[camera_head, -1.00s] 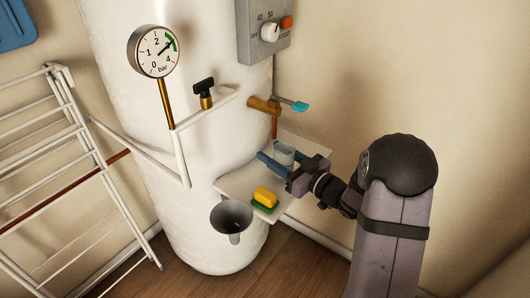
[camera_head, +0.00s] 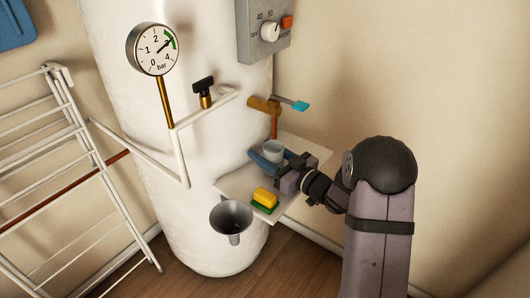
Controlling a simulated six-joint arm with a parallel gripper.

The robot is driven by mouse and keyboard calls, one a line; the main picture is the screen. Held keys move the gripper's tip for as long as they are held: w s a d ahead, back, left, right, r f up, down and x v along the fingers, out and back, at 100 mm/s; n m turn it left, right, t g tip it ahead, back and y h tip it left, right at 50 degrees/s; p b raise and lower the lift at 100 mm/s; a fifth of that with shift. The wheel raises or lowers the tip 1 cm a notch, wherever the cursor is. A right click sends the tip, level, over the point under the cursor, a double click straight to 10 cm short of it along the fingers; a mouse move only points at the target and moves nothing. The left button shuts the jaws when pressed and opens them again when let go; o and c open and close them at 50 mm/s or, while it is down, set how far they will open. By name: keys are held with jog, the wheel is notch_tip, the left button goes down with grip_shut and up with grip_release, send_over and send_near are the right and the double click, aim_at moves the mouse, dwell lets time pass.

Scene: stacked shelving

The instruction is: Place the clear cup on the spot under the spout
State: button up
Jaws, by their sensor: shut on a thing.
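The clear cup (camera_head: 273,152) is a small see-through tumbler between the fingers of my gripper (camera_head: 270,160), above the white shelf (camera_head: 237,184). My gripper reaches in from the right and is shut on the cup. One blue finger shows on the cup's near left side; the far finger is mostly hidden. The brass tap (camera_head: 263,104) with a blue lever has a copper-coloured spout (camera_head: 274,127) pointing down, just above and behind the cup. I cannot tell whether the cup touches the shelf. The spot under the spout is hidden by the cup and gripper.
A yellow and green sponge (camera_head: 265,199) lies on the shelf in front of my gripper. A grey funnel (camera_head: 232,217) hangs at the shelf's front left. The white tank (camera_head: 190,215) stands behind, with a white pipe (camera_head: 180,160) and gauge (camera_head: 154,48). A drying rack (camera_head: 75,130) is at left.

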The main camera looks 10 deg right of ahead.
aim_at(281, 162)
jog(key=shift+f, duration=0.2)
jog(key=o, duration=1.1)
jog(key=shift+c, duration=0.2)
jog(key=shift+r, duration=0.1)
jog(key=shift+r, duration=0.2)
jog(key=p+v, duration=0.1)
jog(key=v, duration=1.1)
jog(key=shift+f, duration=0.1)
